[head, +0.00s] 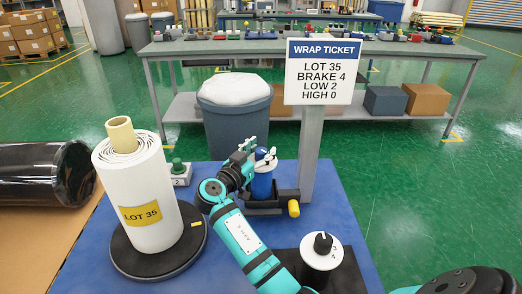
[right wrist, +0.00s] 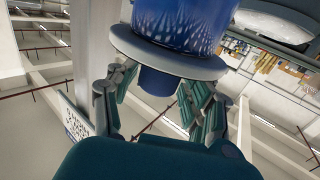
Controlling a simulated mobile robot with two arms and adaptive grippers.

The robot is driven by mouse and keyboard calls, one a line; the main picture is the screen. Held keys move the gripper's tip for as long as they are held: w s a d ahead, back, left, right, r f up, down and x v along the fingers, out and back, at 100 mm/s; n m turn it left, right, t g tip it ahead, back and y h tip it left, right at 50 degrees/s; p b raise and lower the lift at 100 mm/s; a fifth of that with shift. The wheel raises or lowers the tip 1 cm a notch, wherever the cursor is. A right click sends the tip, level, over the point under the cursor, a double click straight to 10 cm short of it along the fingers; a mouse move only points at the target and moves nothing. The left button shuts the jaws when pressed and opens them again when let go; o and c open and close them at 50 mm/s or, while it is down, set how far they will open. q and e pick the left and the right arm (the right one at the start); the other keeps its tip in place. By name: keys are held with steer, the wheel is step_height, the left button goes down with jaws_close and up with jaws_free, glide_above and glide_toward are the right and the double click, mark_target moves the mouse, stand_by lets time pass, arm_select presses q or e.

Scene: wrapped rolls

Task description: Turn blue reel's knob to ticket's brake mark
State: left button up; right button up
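The wrap ticket (head: 319,72) on a grey post reads LOT 35, BRAKE 4, LOW 2, HIGH 0. The blue reel (head: 262,184) stands in a dark holder in front of the post. My right gripper (head: 258,155) is at its top left. In the right wrist view the blue reel (right wrist: 190,22) has a grey flange and a blue end piece (right wrist: 158,82). My right fingers (right wrist: 160,108) are spread on either side of this piece, seemingly not closed on it. A black knob (head: 323,243) sits on a white numbered dial at front right; its exact setting is too small to read. My left gripper is out of view.
A white LOT 35 roll (head: 138,205) stands on a black turntable at left. A green knob (head: 178,167) sits on a small box marked 2. A yellow-tipped part (head: 293,208) juts from the reel holder. A grey bin (head: 235,125) stands behind the blue table.

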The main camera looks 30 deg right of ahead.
mark_target(257, 153)
steer(key=shift+o, duration=0.3)
steer(key=v, duration=0.7)
steer(key=shift+s+a, duration=0.1)
steer(key=shift+a, duration=0.1)
